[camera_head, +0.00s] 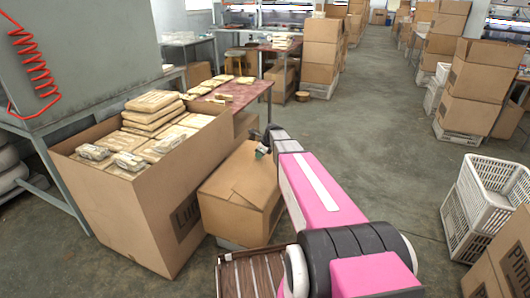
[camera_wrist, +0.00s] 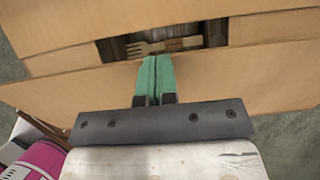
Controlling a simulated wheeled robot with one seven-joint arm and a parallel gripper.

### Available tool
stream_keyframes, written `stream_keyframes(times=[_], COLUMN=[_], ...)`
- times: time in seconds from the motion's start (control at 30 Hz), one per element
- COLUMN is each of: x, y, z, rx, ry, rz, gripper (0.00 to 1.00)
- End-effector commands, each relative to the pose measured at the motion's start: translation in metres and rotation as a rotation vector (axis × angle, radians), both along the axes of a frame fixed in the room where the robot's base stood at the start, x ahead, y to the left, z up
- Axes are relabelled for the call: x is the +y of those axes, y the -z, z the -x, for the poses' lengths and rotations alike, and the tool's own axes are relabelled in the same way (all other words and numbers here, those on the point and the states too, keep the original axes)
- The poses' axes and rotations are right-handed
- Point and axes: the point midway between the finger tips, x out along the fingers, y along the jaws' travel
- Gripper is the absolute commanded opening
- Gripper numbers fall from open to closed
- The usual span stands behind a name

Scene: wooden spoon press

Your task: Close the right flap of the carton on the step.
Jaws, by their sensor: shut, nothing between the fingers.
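The brown carton (camera_head: 238,217) stands low in the middle of the head view, on a pale low support (camera_head: 228,243). Its top panels look mostly folded over; a flap (camera_head: 258,182) lies on the right part of the top. In the wrist view cardboard panels (camera_wrist: 220,83) leave a narrow slot, through which a wooden fork (camera_wrist: 150,47) shows inside. My gripper (camera_head: 262,151) is over the far right part of the carton top. Its green fingers (camera_wrist: 154,62) are shut and empty, with tips at the slot's near edge. I cannot tell whether they touch the cardboard.
A large open carton (camera_head: 150,215) full of wrapped bundles stands close on the left. A slatted brown thing (camera_head: 250,275) lies in front. White crates (camera_head: 480,200) and stacked cartons (camera_head: 475,95) stand at the right. The floor (camera_head: 380,150) between is clear.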

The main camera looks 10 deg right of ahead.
Motion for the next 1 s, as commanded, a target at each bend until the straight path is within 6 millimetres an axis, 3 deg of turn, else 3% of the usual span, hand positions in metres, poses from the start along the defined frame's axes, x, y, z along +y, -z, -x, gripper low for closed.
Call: stream_keyframes(times=[0.3,0.5,1.0], x=[0.016,0.019,0.021], y=[0.034,0.048,0.054], z=[-0.013,-0.013,-0.014], rx=[0.129,0.125,0.124], ry=[-0.002,-0.001,-0.001], rz=[0.190,0.184,0.182], gripper=[0.00,0.00,0.00])
